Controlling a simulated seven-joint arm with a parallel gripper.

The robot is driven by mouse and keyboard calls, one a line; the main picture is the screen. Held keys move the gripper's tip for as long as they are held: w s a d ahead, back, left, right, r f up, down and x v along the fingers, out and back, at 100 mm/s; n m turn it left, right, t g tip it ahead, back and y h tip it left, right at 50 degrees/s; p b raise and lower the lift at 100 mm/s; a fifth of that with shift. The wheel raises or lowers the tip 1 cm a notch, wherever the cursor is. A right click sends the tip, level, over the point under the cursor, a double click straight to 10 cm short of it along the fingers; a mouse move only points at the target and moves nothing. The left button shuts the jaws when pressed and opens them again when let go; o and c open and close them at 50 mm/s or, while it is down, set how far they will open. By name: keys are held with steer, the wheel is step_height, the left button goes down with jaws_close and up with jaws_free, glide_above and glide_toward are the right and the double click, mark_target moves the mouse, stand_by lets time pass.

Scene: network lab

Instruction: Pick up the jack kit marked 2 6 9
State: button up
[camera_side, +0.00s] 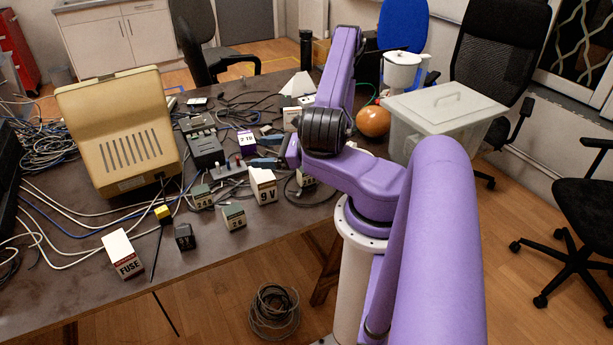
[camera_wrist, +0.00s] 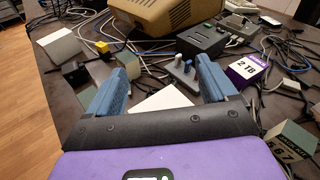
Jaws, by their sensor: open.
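Several small green-and-cream boxes that look like jack kits are in the side view. One (camera_side: 202,198) stands left of the white 9V box, its marking seeming to begin 2 6, the last digit unclear. Another (camera_side: 235,218) is nearer the table's front edge, its digits too small to read surely. In the wrist view, a similar box (camera_wrist: 290,143) at the lower right seems to end in 6 7. My gripper (camera_side: 256,150) is open above the table, behind the 9V box. Its blue fingers (camera_wrist: 164,78) stand apart in the wrist view with nothing gripped.
The white 9V box (camera_side: 263,187), a grey block with knobs (camera_side: 229,166), a purple 2 TB box (camera_wrist: 249,68) and a black box (camera_side: 184,236) crowd the area. A beige monitor (camera_side: 118,125), FUSE box (camera_side: 122,253) and loose cables lie left. Bare table shows along the front edge.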

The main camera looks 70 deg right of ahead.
steer(key=s+d+f+m+g+h, duration=0.1)
steer(key=s+f+m+g+h, duration=0.1)
steer(key=s+f+m+h, duration=0.1)
steer(key=s+d+f+m+g+h, duration=0.2)
steer(key=s+f+m+h, duration=0.1)
steer(key=s+m+h, duration=0.1)
steer(key=s+d+f+m+g+h, duration=0.2)
steer(key=s+f+m+h, duration=0.1)
steer(key=s, duration=0.3)
steer(key=shift+m+h, duration=0.3)
steer(key=shift+m, duration=0.6)
steer(key=shift+f, duration=0.25)
steer(key=shift+x, duration=3.7)
steer(key=c, duration=1.2)
steer(key=shift+r, duration=0.15)
